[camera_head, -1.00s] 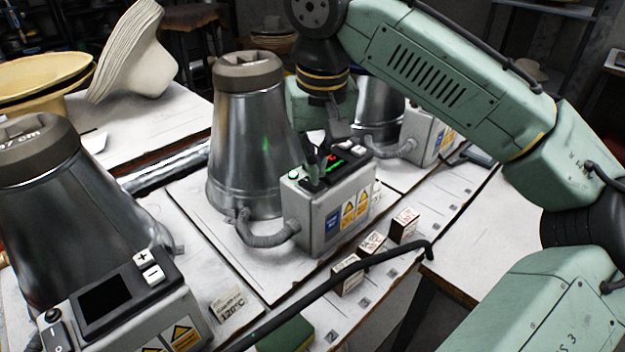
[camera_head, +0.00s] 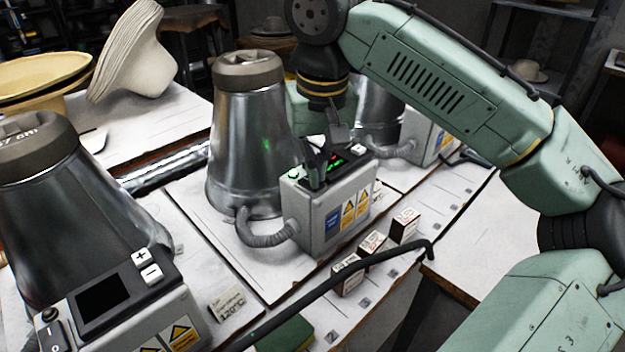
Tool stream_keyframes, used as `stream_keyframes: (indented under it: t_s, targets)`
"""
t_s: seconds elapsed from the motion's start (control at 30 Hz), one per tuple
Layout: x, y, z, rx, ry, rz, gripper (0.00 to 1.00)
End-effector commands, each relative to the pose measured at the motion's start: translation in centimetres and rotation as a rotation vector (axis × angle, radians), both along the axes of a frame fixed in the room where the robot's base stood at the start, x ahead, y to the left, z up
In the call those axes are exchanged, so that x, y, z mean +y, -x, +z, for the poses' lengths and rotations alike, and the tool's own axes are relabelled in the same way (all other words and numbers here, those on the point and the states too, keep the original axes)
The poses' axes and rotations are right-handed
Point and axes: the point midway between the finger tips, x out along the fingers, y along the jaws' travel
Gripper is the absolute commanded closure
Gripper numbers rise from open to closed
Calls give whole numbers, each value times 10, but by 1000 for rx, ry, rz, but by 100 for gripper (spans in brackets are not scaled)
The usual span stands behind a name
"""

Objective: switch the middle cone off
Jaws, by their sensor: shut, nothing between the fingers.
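The middle cone (camera_head: 245,140) is a metal cone with a brown top, standing on the white bench. A hose joins it to its grey control box (camera_head: 325,215). My gripper (camera_head: 313,178) is shut and empty, pointing down over the left part of the box top, close to the switch area. Its fingers hide part of the panel, and I cannot tell whether they touch it.
A left cone (camera_head: 60,200) has a control box with a dark display (camera_head: 103,298). A third cone (camera_head: 378,110) stands behind my arm. Small boxes (camera_head: 373,244) and a black cable (camera_head: 330,290) lie in front. Hats (camera_head: 135,55) sit at back left.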

Motion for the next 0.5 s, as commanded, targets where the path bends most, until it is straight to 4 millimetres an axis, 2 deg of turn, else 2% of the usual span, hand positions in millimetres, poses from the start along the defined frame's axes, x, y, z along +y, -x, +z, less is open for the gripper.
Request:
stream_keyframes:
  t_s: [0.5]
  targets:
    - [0, 0, -8, 0, 1, 0, 100]
